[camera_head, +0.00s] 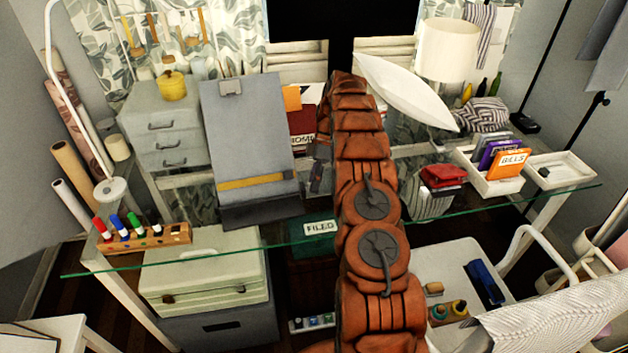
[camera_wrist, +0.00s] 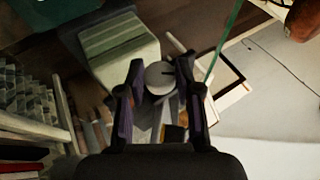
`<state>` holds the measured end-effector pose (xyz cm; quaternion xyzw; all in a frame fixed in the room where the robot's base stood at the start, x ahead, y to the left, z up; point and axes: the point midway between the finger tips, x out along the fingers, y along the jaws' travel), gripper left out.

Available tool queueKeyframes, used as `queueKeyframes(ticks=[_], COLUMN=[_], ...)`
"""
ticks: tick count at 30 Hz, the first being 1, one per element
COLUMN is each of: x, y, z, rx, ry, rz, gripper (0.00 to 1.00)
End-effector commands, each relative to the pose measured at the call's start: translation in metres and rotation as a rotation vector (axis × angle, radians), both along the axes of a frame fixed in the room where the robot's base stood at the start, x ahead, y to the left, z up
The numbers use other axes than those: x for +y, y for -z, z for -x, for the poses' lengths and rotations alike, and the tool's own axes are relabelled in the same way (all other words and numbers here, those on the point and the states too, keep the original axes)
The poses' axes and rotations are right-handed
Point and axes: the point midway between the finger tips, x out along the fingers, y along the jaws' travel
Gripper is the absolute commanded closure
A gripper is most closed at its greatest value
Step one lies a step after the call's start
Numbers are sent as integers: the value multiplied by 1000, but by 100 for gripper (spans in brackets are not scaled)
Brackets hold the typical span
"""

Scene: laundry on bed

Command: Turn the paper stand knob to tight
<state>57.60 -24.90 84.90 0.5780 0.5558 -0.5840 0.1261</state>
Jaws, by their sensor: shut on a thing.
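The grey paper stand (camera_head: 250,130) stands upright on the glass desk, left of my arm, with a clip at its top and a yellow strip across its lower part. In the wrist view, a round grey knob (camera_wrist: 158,78) with a dark mark sits between the two fingers of my gripper (camera_wrist: 160,86). The fingers are shut on the knob from both sides. In the head view, part of my gripper (camera_head: 318,168) shows just right of the stand. The knob is hidden there, and its exact setting cannot be read.
The glass desk (camera_head: 400,210) holds a marker rack (camera_head: 145,238) at left, a red stack (camera_head: 443,178) and white trays (camera_head: 550,172) at right. A lamp (camera_head: 447,50) and a grey drawer unit (camera_head: 165,130) stand behind. A box (camera_head: 205,270) sits below the glass.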

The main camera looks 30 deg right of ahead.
Motion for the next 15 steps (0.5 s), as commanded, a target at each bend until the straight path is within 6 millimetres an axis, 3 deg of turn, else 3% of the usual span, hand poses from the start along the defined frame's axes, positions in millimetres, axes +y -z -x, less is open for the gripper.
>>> queueKeyframes(ticks=[10,11,15], x=[-1,-1,-1], y=[0,0,0], z=[0,0,0], rx=[0,0,0], ry=[-1,-1,-1], rz=[1,1,1], gripper=[100,64,50])
